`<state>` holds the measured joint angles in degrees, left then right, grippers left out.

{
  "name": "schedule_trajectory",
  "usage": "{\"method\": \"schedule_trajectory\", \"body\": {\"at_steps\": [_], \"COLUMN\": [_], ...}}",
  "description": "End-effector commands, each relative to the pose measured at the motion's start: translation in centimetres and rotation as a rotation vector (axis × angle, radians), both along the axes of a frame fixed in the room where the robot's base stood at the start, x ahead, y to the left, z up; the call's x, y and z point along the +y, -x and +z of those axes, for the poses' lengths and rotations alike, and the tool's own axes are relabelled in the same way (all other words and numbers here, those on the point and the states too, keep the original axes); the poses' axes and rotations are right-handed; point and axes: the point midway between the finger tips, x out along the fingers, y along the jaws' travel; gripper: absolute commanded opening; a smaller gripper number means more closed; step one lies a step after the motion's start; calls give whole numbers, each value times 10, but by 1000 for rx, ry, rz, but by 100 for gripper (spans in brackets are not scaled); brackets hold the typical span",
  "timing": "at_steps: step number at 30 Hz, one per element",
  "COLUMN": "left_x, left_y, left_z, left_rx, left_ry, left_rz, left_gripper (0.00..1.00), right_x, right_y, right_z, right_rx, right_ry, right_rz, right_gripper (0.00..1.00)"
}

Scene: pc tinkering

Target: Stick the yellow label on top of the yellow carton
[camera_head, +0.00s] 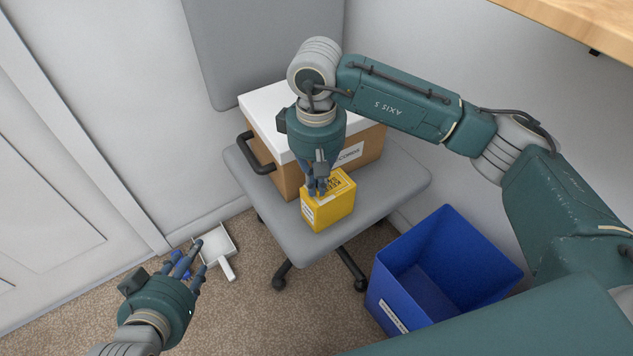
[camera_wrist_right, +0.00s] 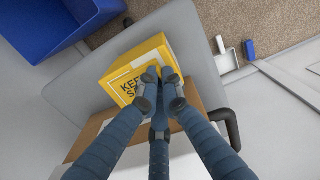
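The yellow carton (camera_head: 330,213) stands on the grey chair seat; it also shows in the right wrist view (camera_wrist_right: 138,60). A yellow label (camera_head: 337,183) with dark print lies at its top; in the right wrist view the label (camera_wrist_right: 127,84) reads "KEEP S…", partly hidden by my fingers. My right gripper (camera_head: 318,190) points down at the carton's top. Its fingertips (camera_wrist_right: 159,86) are drawn close together at the label; I cannot tell whether they touch or pinch it. My left gripper (camera_head: 187,264) is open and empty, low at the left, away from the chair.
A brown box with a white lid (camera_head: 268,108) and dark handle stands behind the carton on the chair seat (camera_head: 392,188). A blue bin (camera_head: 443,262) is on the floor at right. A white dustpan (camera_head: 218,246) lies at left. A wooden surface (camera_head: 585,25) juts in top right.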

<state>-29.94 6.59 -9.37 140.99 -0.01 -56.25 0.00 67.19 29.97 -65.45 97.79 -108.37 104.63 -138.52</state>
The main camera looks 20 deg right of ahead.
Motion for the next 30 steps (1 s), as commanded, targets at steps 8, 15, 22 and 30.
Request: {"method": "schedule_trajectory", "body": {"at_steps": [8, 15, 22, 30], "left_x": [-1, -2, -2, -2], "left_y": [-2, -3, -4, -3], "left_z": [2, 3, 4, 3], "left_rx": [-11, -18, -23, -21], "left_ry": [3, 5, 6, 5], "left_rz": [-1, -2, -2, -2], "left_gripper": [40, 40, 40, 40], "right_x": [0, 0, 0, 0], "right_y": [0, 0, 1, 1], "right_z": [-1, -2, -2, -2], "right_rx": [1, 2, 2, 3], "right_ry": [0, 1, 1, 1], "right_rz": [0, 0, 0, 0], "right_gripper": [0, 0, 0, 0]}}
